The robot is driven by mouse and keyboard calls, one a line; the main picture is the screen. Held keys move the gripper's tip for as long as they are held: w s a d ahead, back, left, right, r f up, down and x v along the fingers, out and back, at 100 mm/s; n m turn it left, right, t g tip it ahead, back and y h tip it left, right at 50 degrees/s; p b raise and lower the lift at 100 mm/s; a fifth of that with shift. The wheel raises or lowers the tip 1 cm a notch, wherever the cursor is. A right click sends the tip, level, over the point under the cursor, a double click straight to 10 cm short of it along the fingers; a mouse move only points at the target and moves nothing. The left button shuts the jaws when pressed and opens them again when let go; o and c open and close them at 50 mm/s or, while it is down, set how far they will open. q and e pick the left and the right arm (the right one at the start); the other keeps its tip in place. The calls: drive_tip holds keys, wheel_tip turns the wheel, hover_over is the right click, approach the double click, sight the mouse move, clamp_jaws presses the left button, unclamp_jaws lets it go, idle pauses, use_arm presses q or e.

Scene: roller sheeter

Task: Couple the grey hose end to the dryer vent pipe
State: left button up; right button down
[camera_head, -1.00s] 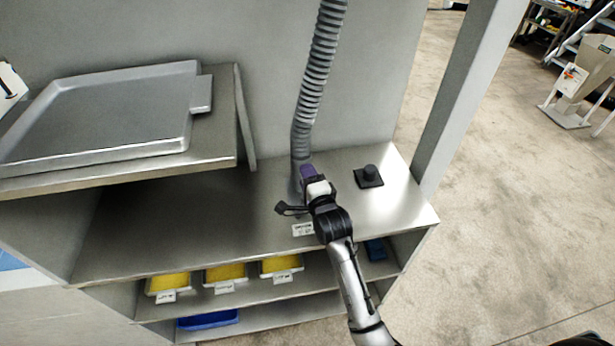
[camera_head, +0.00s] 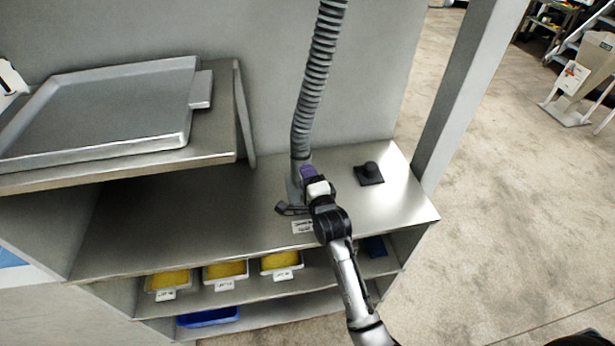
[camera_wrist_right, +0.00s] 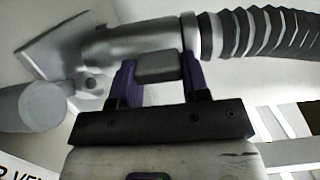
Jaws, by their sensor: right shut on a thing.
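The grey ribbed hose (camera_head: 315,85) hangs down in the head view. Its lower end is at my right gripper (camera_head: 306,172), just above the worktop. In the right wrist view the ribbed hose (camera_wrist_right: 265,32) comes in from the right and meets a smooth grey pipe section (camera_wrist_right: 135,40), roughly in line. A square grey plate (camera_wrist_right: 50,45) is at that section's far left. My right gripper (camera_wrist_right: 158,75) is shut, its purple fingers on a small grey block (camera_wrist_right: 157,67) beneath the pipe section. I cannot tell how deep the joint is. My left gripper is out of view.
A black stub on a square base (camera_head: 369,174) stands right of the hose on the steel worktop (camera_head: 170,235). A large grey tray (camera_head: 100,110) lies on the raised shelf at left. Yellow-filled bins (camera_head: 226,271) sit below. A post (camera_head: 465,90) rises at right.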

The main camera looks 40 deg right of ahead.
idle(0.5)
drive_tip(key=shift+f, duration=0.4)
drive_tip(key=shift+f+b, duration=0.4)
idle(0.4)
drive_tip(key=c, duration=0.9)
unclamp_jaws()
drive_tip(key=o, duration=0.4)
drive_tip(key=shift+f, duration=0.15)
